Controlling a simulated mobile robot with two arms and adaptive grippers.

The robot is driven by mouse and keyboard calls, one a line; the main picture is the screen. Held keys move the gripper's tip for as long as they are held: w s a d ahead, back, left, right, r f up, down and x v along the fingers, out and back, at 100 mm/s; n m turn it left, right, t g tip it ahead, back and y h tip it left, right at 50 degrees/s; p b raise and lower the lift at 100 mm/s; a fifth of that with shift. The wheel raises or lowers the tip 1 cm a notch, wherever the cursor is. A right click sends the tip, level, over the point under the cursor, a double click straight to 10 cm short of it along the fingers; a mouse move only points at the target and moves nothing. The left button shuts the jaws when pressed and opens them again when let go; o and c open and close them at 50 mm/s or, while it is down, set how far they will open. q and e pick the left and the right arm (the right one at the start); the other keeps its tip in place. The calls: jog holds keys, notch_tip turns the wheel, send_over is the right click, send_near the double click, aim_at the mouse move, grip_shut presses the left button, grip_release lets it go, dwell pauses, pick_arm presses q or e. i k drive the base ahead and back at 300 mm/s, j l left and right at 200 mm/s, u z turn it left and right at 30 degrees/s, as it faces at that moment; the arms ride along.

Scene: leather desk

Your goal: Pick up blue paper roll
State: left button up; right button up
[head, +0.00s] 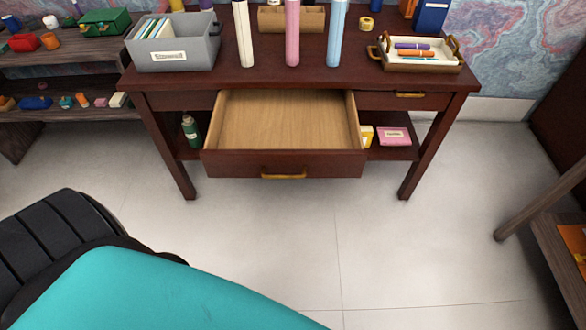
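The blue paper roll (337,33) stands upright on the dark red-brown desk (230,66), right of the middle. Its upper end is cut off by the top of the head view. A pink roll (292,35) stands upright to its left, and a cream roll (243,35) stands further left. The three rolls stand apart from one another. Neither of my grippers shows in the head view.
An empty drawer (285,120) stands open at the desk's front. A grey file box (199,49) stands left of the rolls, and a handled tray (387,60) with pens lies to the right. A wooden holder (270,22) is behind.

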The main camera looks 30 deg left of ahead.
aim_at(337, 21)
jog(key=u, duration=0.3)
jog(key=i+l+u, duration=0.1)
jog(key=u, duration=0.4)
jog(key=i+l+u, duration=0.2)
jog(key=u, duration=0.3)
jog(key=i+l+u, duration=0.2)
jog(key=u, duration=0.25)
